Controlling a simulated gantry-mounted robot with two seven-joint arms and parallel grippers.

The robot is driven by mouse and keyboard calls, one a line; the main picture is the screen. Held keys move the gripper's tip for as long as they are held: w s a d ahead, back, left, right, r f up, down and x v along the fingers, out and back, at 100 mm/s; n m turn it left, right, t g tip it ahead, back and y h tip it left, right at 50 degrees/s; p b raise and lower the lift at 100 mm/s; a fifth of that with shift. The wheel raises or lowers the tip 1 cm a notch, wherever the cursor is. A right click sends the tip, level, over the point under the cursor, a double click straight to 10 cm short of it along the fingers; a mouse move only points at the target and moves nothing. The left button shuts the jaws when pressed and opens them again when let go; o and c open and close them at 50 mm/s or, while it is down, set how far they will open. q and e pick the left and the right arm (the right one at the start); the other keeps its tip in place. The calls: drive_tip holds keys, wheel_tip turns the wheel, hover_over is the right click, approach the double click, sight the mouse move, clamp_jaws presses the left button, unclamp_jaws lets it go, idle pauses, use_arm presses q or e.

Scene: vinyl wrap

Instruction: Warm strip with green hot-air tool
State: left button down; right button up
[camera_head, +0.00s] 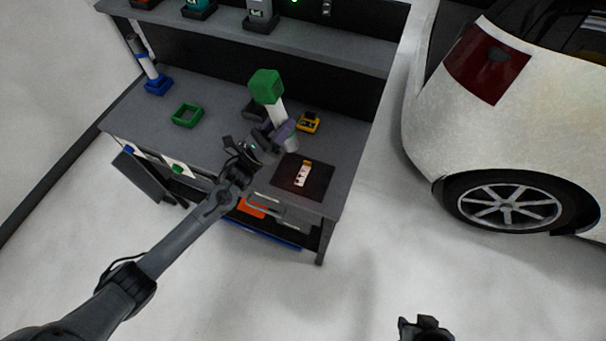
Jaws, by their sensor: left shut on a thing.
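The green hot-air tool (267,87) has a green block at its top end and a white body below it. My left gripper (277,134) is shut on the tool over the workbench, and the arm hides part of the grip. The tool's grey nozzle end (291,144) is close above the far edge of a dark mat (318,184). A small pale strip (303,173) with red and dark marks lies on the mat. My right gripper (425,328) shows only partly at the bottom edge, away from the bench; its finger opening is unclear.
A yellow device (309,122) stands behind the mat. An empty green square holder (187,115) and a blue holder (158,86) with a white-bodied tool are at left. A shelf (330,46) overhangs the bench's back. A white car (450,125) stands at right, with clear floor between.

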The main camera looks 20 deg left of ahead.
use_arm(q)
drive_tip(key=s+r+p, duration=0.3)
drive_tip(key=s+p, duration=0.4)
drive_tip(key=s, duration=0.4)
drive_tip(key=s+r+p, duration=0.3)
drive_tip(key=s+p, duration=0.5)
drive_tip(key=s, duration=0.3)
drive_tip(key=shift+a, duration=0.45)
drive_tip(key=shift+w+r, duration=0.1)
